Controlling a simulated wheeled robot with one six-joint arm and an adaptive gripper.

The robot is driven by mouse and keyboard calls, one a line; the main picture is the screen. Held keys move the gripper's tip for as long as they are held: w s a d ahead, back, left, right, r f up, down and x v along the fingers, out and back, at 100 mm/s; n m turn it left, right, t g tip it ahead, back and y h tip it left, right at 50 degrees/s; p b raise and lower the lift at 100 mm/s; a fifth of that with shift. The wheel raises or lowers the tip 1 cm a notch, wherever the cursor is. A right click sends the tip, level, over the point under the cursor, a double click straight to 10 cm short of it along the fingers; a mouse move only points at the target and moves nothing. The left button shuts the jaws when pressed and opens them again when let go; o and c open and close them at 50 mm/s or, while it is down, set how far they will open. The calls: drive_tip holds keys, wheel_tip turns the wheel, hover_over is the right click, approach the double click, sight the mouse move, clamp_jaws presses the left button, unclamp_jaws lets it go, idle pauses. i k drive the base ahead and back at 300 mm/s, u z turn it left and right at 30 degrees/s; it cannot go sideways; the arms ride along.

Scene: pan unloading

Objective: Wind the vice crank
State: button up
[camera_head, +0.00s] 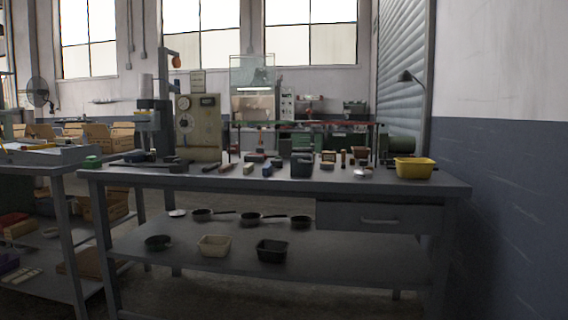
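A grey workbench (425,186) stands ahead of me, with many small objects on its top. I cannot make out for certain a vice or its crank among them. A dark, low object (178,166) with bar-like parts lies at the left of the top, too small and dim to name. A dark blocky object (302,167) stands near the middle of the top; I cannot tell what it is. My gripper and arm are not in view.
A yellow bin (414,168) stands at the bench's right end. The lower shelf (340,258) holds pans, a beige bin (214,246) and a black bin (272,251). A drawer (380,217) hangs under the top. Another table (45,166) is at left, a wall (515,190) at right.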

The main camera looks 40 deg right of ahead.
sight(306, 162)
drive_tip(key=z, duration=0.4)
drive_tip(key=i, duration=0.9)
drive_tip(key=z, duration=0.65)
